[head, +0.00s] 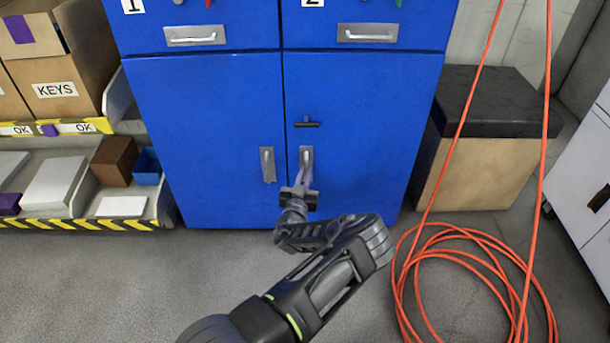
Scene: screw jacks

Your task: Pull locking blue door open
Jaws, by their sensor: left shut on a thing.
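A blue cabinet has two lower doors, a left door (205,110) and a right door (365,115), and both look closed. The right door has a silver handle (306,155) near its inner edge and a dark lock lever (307,124) above it, lying level. The left door has its own silver handle (267,164). My left gripper (304,182) is at the right door's handle and shut on it; the fingers hide its lower part. My right gripper is not in view.
An orange cable (470,240) hangs down and lies coiled on the floor at the right. A wooden box with a black top (495,105) stands right of the cabinet. Shelves with a KEYS box (60,90) stand at the left. The floor before the left door is clear.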

